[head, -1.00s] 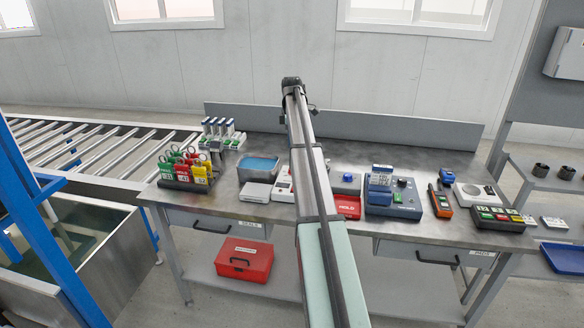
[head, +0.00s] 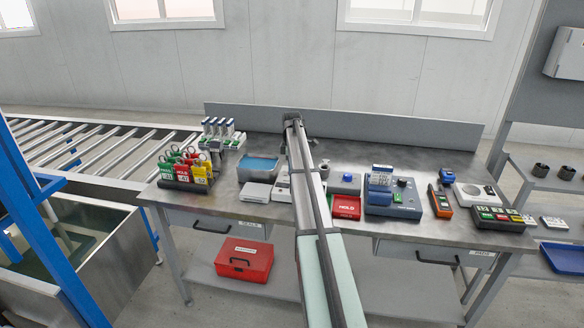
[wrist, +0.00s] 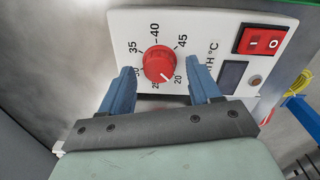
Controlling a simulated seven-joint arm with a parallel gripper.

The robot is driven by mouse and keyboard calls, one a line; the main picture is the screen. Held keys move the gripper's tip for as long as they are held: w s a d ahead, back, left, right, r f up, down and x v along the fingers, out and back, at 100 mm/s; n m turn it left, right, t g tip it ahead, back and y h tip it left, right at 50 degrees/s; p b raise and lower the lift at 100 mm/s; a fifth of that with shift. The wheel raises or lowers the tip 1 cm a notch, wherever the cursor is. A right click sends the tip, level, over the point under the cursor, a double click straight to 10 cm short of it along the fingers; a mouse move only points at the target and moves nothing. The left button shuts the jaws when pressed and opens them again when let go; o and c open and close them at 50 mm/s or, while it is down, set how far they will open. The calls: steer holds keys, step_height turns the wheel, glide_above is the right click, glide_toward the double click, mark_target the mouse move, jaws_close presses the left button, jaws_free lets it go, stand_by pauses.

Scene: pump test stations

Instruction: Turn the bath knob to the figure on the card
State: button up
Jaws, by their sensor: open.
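The red bath knob (wrist: 159,64) is on a white panel marked "°C" (wrist: 125,22) in the wrist view. Its white mark points to the lower right, near the figure 20; the scale around it runs up to 45. My gripper (wrist: 162,74) is open, with one blue finger at each side of the knob's lower part; contact cannot be told. In the head view the white control box (head: 283,187) stands beside the blue-filled bath (head: 258,165), partly hidden by my arm. I cannot make out a card with a readable bath figure.
A red rocker switch (wrist: 264,40) and a dark display (wrist: 232,76) are right of the knob. On the bench are a rack of coloured tags (head: 187,172), a red HOLD plate (head: 346,207) and a blue device (head: 393,207). A red case (head: 243,260) lies below.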

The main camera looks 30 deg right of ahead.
steer(key=shift+f, duration=0.25)
steer(key=shift+c, duration=0.2)
steer(key=c, duration=1)
